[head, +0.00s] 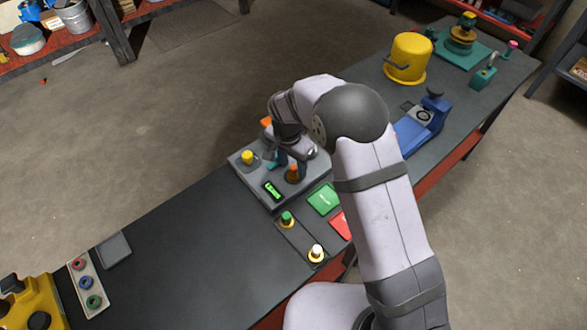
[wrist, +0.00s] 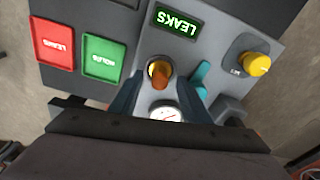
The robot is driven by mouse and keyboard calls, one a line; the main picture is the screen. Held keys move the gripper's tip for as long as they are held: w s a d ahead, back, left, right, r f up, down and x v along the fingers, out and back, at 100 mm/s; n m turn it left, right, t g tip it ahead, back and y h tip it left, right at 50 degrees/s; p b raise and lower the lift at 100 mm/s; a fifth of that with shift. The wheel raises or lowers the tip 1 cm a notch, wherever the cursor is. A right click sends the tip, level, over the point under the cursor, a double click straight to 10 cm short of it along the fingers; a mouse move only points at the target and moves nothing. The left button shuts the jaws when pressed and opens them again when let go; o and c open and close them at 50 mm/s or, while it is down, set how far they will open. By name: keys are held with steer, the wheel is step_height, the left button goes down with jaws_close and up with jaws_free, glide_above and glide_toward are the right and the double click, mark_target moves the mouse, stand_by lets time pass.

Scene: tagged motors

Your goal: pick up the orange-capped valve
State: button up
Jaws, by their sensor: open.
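The orange-capped valve (head: 293,172) stands on the grey test box, just behind the lit display. In the wrist view the valve (wrist: 160,72) has an orange-brown cap and a brass-coloured body, seated in a light round spot. My gripper (wrist: 159,90) is open, with one finger on each side of the valve and dial area. Its fingers look apart from the cap, though contact low down is hard to judge. In the head view my gripper (head: 287,161) is over the box and my wrist partly hides its back.
The box carries a "LEAKS" display (wrist: 177,22), a yellow knob (wrist: 255,64), a teal lever (wrist: 201,75) and a dial gauge (wrist: 165,113). Green (head: 324,198) and red (head: 341,224) pads lie beside it. Green-capped (head: 287,218) and white-capped (head: 317,253) valves stand in front.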

mark_target(293, 167)
steer(key=shift+f, duration=0.7)
jaws_close()
step_height(293, 167, up, 10)
steer(key=b, duration=0.2)
steer(key=shift+b, duration=0.4)
steer(key=shift+r, duration=0.1)
steer(key=shift+r, duration=0.1)
steer(key=shift+r+p, duration=1.35)
steer(key=shift+p, duration=0.1)
